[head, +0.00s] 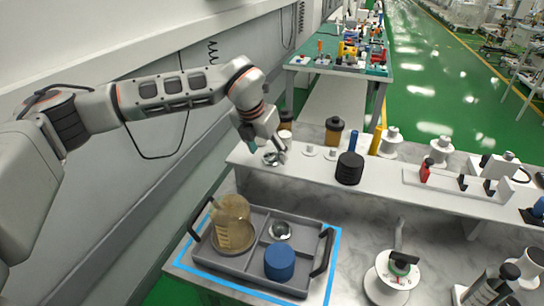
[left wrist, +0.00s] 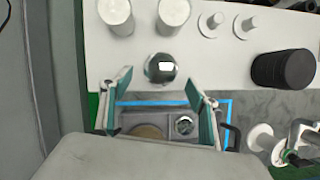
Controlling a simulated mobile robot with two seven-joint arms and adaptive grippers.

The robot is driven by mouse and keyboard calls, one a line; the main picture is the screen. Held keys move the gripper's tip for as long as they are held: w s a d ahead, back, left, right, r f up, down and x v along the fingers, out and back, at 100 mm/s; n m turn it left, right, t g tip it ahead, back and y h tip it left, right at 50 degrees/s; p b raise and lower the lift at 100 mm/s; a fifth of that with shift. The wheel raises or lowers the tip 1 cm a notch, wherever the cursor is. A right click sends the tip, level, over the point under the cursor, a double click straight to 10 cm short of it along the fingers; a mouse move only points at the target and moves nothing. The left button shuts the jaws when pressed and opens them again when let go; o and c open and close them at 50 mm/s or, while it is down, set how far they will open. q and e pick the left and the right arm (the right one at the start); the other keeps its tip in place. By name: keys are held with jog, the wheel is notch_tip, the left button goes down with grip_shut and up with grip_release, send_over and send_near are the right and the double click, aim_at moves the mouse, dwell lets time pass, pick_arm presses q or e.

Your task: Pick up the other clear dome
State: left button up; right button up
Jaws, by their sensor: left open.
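One shiny clear dome (head: 272,159) sits on the white raised shelf, just below my left gripper (head: 266,143). In the left wrist view this dome (left wrist: 161,68) lies just beyond the fingertips, roughly centred between them. My left gripper (left wrist: 158,82) is open with teal-lined fingers apart and nothing between them. A second clear dome (head: 280,230) sits in a compartment of the grey tray (head: 255,216); it also shows in the left wrist view (left wrist: 184,125). My right gripper is not in view.
The tray also holds an amber beaker (head: 232,222) and a blue cylinder (head: 279,262). On the shelf, white cylinders (left wrist: 173,14), amber jars (head: 334,131) and a black knurled cylinder (head: 350,168) stand near the dome. A wall runs along the left.

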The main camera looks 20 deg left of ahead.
pick_arm(q)
jog(key=shift+x, duration=1.25)
jog(key=c, duration=1.2)
jog(key=shift+r, duration=0.15)
